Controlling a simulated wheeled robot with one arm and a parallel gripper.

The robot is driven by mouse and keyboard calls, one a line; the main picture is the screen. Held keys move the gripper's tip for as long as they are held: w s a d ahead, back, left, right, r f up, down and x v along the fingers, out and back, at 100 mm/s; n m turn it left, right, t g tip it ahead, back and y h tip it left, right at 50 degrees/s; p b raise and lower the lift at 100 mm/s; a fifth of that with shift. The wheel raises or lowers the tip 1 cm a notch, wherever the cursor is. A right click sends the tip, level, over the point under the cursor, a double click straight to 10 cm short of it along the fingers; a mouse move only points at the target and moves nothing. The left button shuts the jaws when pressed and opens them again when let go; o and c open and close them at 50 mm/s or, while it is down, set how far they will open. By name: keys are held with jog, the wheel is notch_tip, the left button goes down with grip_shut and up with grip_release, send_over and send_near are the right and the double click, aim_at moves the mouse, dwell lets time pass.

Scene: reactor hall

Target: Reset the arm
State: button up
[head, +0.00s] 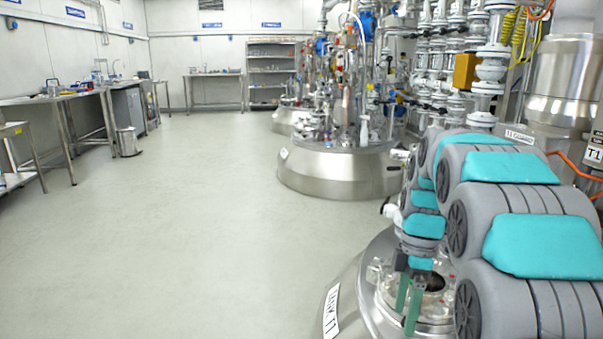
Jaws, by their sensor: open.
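My arm, grey with teal pads, fills the right side of the head view, folded in several bulky links. It reaches down over the steel lid of the near reactor (352,290). My gripper (406,318) points down with two green fingers. The fingers are a little apart and nothing shows between them. They are just in front of a round opening (433,283) among clear and metal fittings on the lid. I cannot tell whether the fingertips touch the lid. My arm hides much of this reactor's right side.
A second domed reactor (335,172) with dense piping stands behind. Pipes and valves (490,70) crowd the upper right. Steel benches (60,98) and a small bin (128,141) line the left wall. A shelf (270,70) stands at the back. The pale floor (190,230) is clear.

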jog(key=s+a+f+m, duration=0.2)
jog(key=s+m, duration=0.6)
jog(key=s, duration=0.6)
jog(key=s+a+f+m+t+h, duration=0.1)
jog(key=s+a+f+m, duration=0.2)
jog(key=s+m, duration=0.5)
jog(key=s, duration=0.5)
jog(key=shift+s+a+m+h, duration=0.15)
jog(key=shift+s+m+h, duration=0.15)
jog(key=shift+s, duration=0.05)
